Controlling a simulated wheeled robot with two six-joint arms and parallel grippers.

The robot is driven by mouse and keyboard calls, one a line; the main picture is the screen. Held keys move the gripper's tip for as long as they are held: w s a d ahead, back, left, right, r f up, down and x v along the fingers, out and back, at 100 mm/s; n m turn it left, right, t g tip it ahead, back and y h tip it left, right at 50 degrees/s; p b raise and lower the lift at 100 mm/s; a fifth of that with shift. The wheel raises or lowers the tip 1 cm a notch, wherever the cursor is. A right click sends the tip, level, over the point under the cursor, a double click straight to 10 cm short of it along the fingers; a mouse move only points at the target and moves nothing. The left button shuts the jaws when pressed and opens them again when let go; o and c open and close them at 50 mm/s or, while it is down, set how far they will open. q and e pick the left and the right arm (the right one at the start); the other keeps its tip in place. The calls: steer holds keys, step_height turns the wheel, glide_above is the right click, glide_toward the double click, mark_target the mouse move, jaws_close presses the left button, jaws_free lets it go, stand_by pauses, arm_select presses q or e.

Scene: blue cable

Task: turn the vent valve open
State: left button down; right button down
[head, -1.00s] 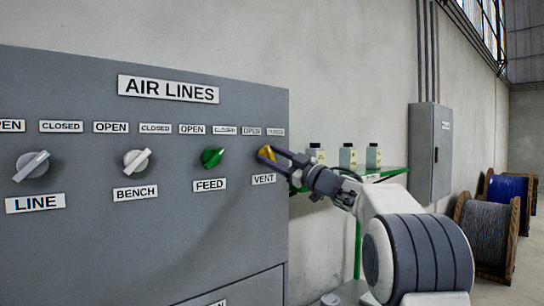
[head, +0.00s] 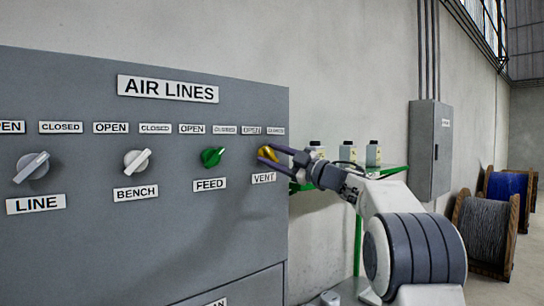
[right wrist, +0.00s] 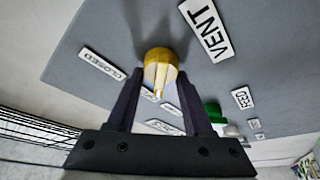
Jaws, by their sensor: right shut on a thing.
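The vent valve is a yellow knob (head: 267,153) on the grey panel (head: 130,250), above the VENT label (head: 264,178). My right gripper (head: 271,156) reaches it from the right, with one dark finger on each side. In the right wrist view the yellow knob (right wrist: 160,68) sits between the two fingertips (right wrist: 158,78), its raised grip toward the camera. The CLOSED label (right wrist: 100,63) shows to its left there. The fingers partly hide the knob in the head view. My left gripper is in neither view.
The green FEED knob (head: 212,156) is close by on the left, then the white BENCH knob (head: 137,162) and LINE knob (head: 31,166). Right of the panel are a green shelf (head: 385,171) with bottles, a grey wall box (head: 430,150) and cable reels (head: 485,230).

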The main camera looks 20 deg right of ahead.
steer(key=shift+c, duration=1.6)
jaws_free()
steer(key=b+v, duration=0.5)
steer(key=v, duration=0.5)
steer(key=shift+s+d+b, duration=0.15)
steer(key=shift+s+b, duration=0.05)
steer(key=shift+b, duration=0.1)
steer(key=shift+w+f, duration=0.1)
steer(key=shift+f, duration=0.05)
